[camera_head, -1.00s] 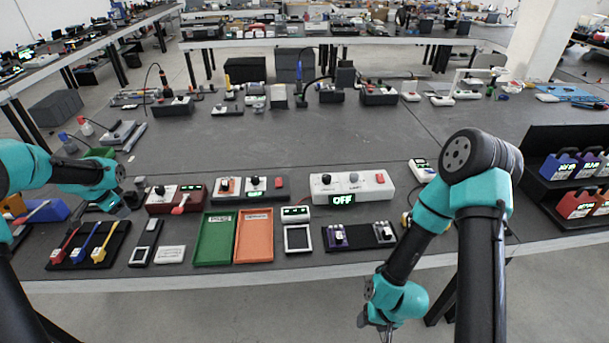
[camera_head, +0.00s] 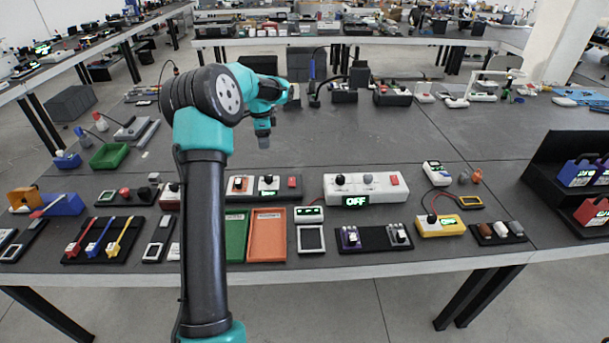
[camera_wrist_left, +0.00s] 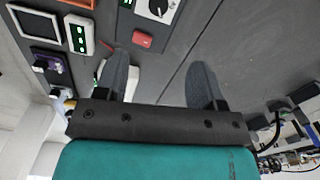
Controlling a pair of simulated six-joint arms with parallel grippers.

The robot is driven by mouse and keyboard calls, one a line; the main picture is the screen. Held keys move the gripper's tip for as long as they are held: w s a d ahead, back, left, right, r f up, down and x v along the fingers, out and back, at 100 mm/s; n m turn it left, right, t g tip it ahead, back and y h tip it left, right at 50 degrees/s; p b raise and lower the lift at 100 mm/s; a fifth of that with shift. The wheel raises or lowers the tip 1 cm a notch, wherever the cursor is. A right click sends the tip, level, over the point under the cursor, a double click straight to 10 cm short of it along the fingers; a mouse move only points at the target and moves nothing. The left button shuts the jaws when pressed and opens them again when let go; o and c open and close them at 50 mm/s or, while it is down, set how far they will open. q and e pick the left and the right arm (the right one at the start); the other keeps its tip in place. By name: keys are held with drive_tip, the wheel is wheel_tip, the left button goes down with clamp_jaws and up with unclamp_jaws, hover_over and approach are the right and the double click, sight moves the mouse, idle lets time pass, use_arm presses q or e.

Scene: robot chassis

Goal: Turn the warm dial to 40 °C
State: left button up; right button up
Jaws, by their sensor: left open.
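A white control box (camera_head: 384,190) with a black knob (camera_head: 340,179), a grey knob (camera_head: 368,178), a red button and a lit display reading OFF stands right of centre on the table. I cannot read which knob is the warm dial. A dark box (camera_head: 280,193) with two knobs and a red button stands to its left. My left gripper (camera_head: 264,139) hangs above the bare table behind these boxes, touching nothing. The left wrist view shows its two fingers (camera_wrist_left: 158,75) apart and empty, with a white box (camera_wrist_left: 124,82) partly hidden behind one finger. My right gripper is out of view.
A yellow device (camera_head: 440,226) stands right. The table behind the boxes is mostly clear.

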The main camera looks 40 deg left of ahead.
sight(268, 176)
use_arm(q)
drive_tip(key=shift+w+d, duration=0.1)
drive_tip(key=shift+f, duration=0.1)
wheel_tip(268, 176, down, 17)
drive_tip(key=shift+f, duration=0.15)
idle(0.8)
drive_tip(key=c, duration=0.9)
